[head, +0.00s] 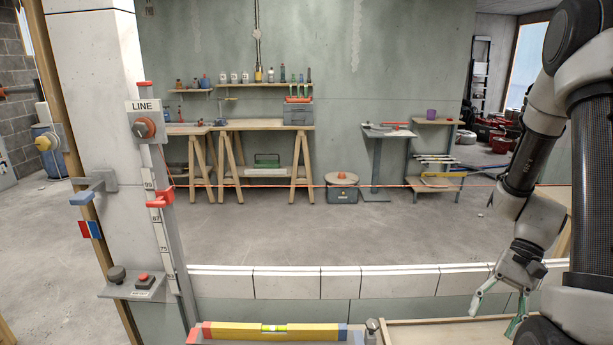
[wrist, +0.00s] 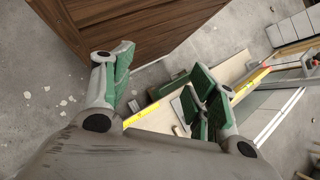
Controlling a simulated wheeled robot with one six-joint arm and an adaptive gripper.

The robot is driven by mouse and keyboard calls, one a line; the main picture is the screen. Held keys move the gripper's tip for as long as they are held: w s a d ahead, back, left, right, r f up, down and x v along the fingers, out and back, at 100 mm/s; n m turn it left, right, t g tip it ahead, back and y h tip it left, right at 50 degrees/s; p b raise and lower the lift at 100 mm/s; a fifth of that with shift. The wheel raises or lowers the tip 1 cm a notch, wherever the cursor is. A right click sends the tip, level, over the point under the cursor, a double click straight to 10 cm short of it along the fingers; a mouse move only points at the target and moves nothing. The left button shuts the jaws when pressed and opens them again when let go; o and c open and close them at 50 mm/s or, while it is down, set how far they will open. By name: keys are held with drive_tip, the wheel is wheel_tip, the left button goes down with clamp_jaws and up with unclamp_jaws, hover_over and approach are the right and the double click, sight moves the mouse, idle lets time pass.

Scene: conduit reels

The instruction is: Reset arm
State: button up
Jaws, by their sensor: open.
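My gripper (head: 497,303) hangs at the lower right in the head view, its fingers pointing down with green pads. In the wrist view my gripper (wrist: 160,95) shows its fingers spread wide apart with nothing between them. My arm is folded along the right edge of the head view. In the head view the gripper is above or beside a pale wooden board (head: 445,334); I cannot tell whether it touches.
A post with a LINE sign (head: 143,106) and a red line (head: 350,186) stands left. A yellow spirit level (head: 262,330) lies at the front. A low white block wall (head: 300,283) crosses ahead. A brown wooden box (wrist: 135,30) is near the fingers.

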drive_tip(key=s+a+r+n+t+h, duration=0.1)
drive_tip(key=r+n+t+h, duration=0.1)
drive_tip(key=r, duration=0.6)
drive_tip(key=s+r+n+t+h, duration=0.2)
drive_tip(key=r+n+t, duration=0.1)
drive_tip(key=r, duration=0.5)
drive_tip(key=s+a+r+n+t+h, duration=0.1)
drive_tip(key=r+t, duration=0.3)
drive_tip(key=r, duration=0.4)
drive_tip(key=shift+s+a+r+n+t+h, duration=0.25)
drive_tip(key=shift+a+r+n+t+h, duration=0.1)
drive_tip(key=shift+n+h, duration=0.45)
